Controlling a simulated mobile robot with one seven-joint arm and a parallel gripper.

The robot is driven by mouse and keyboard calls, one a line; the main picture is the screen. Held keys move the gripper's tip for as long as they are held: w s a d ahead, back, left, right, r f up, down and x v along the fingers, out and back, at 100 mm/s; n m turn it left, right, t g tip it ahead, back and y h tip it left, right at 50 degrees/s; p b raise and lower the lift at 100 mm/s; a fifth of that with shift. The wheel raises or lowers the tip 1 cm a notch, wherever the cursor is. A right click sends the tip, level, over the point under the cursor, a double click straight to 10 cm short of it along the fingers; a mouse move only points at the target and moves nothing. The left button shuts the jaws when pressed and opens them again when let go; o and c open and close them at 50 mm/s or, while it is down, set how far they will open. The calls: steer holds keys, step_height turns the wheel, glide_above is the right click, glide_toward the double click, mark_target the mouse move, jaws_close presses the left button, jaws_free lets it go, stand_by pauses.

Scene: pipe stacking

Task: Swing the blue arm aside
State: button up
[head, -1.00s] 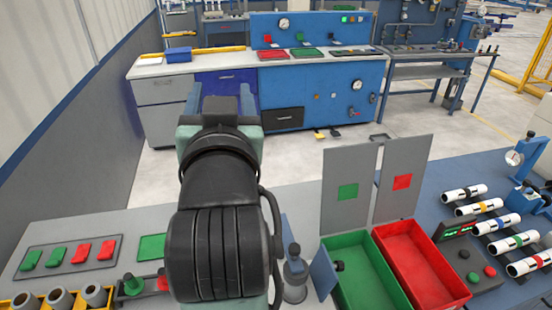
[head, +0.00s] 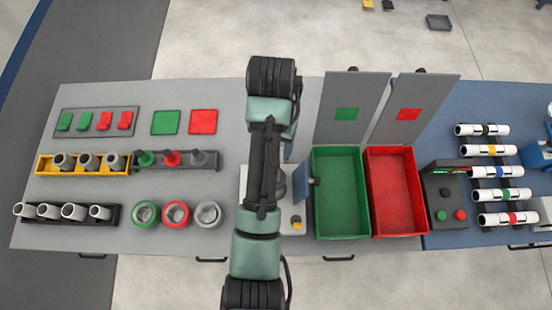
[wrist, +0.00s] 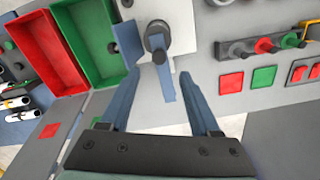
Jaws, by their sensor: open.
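In the wrist view the blue arm (wrist: 165,84) sticks out from a grey post with a dark round knob (wrist: 155,38) on a white base plate (wrist: 180,22). Its free end points toward my gripper (wrist: 162,74). My gripper is open, with one blue-grey finger on each side of the blue arm's end in the picture. I cannot tell the height gap, and I see no clear contact. In the head view my own arm hides the gripper and most of the post. A blue plate (head: 313,194) shows beside the green bin.
The green bin (head: 340,234) and red bin (head: 397,233) stand right of the post, with tall grey panels behind. At left are a yellow rack (head: 46,168), a black rack (head: 32,217) and several round fittings. Several striped white pipes (head: 488,130) lie at far right.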

step_height(320, 180, down, 11)
steer(key=shift+w+d+r, duration=0.1)
steer(key=shift+w, duration=0.05)
steer(key=shift+c, duration=0.2)
jaws_close()
stand_by(1.4)
